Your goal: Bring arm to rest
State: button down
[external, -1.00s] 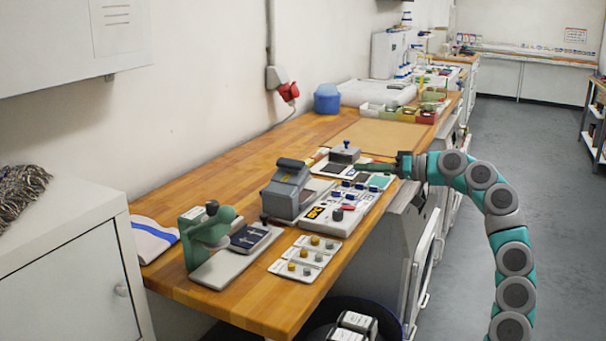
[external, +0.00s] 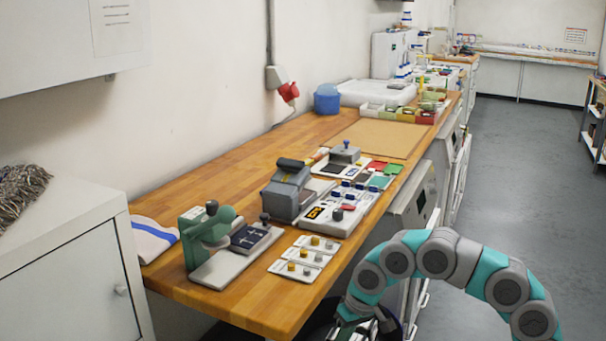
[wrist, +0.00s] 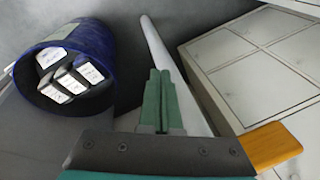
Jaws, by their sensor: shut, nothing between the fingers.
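My gripper (wrist: 160,82) shows in the wrist view with its two green fingers pressed together and nothing between them. It points down past the bench front, toward the floor area. In the external view my arm is bent over in front of the bench's near right side, and the gripper itself is hidden at the bottom of the picture. A blue bin (wrist: 85,50) with several dark, white-labelled items in it is to the left of the fingers, apart from them.
The wooden bench (external: 240,301) carries a green press (external: 207,232), a grey device (external: 286,190) and cards with small round parts (external: 303,256). White cabinet fronts (wrist: 255,60) stand right of the fingers. Grey floor (external: 500,180) is clear at right.

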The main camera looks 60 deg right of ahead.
jog(key=s+a+f+n+g+b, duration=0.1)
jog(key=s+a+f+n+g, duration=0.1)
jog(key=s+f, duration=0.4)
jog(key=s+a+f+n+g+h+b, duration=0.1)
jog(key=s+f, duration=0.6)
jog(key=f, duration=0.8)
jog(key=a+n+g, duration=0.1)
jog(key=n+g, duration=0.1)
jog(key=n, duration=0.1)
jog(key=shift+f, duration=0.25)
jog(key=c, duration=1.6)
grip_release()
jog(key=shift+s, duration=0.1)
